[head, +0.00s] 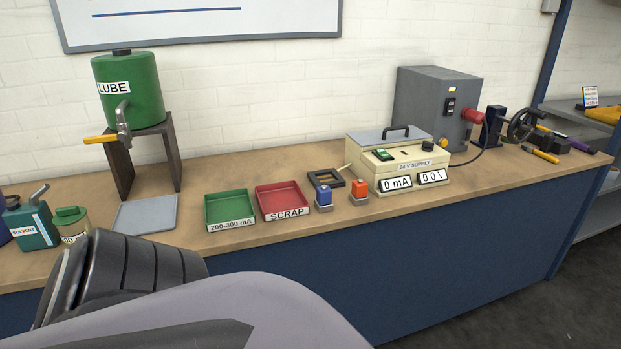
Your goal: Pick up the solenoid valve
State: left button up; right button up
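Two small block-shaped parts that look like solenoid valves stand upright at the front of the bench, one with a blue top (324,195) and one with an orange top (359,187). Both have greyish metal bases. They stand apart from each other, between the red SCRAP tray and the power supply. I cannot tell which one the task means. One of my arms fills the lower left foreground, with a black ribbed joint and a grey link. Neither of my grippers is in view.
A green tray (231,224) marked 200-300 mA and a red SCRAP tray (283,184) look empty. A black square frame (341,170) lies behind the blocks. The cream 24 V supply (431,160) reads 0 mA and 0.0 V. A green LUBE tank (140,83) stands left.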

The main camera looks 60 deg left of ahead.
aim_at(323, 202)
jog(key=u, duration=1.8)
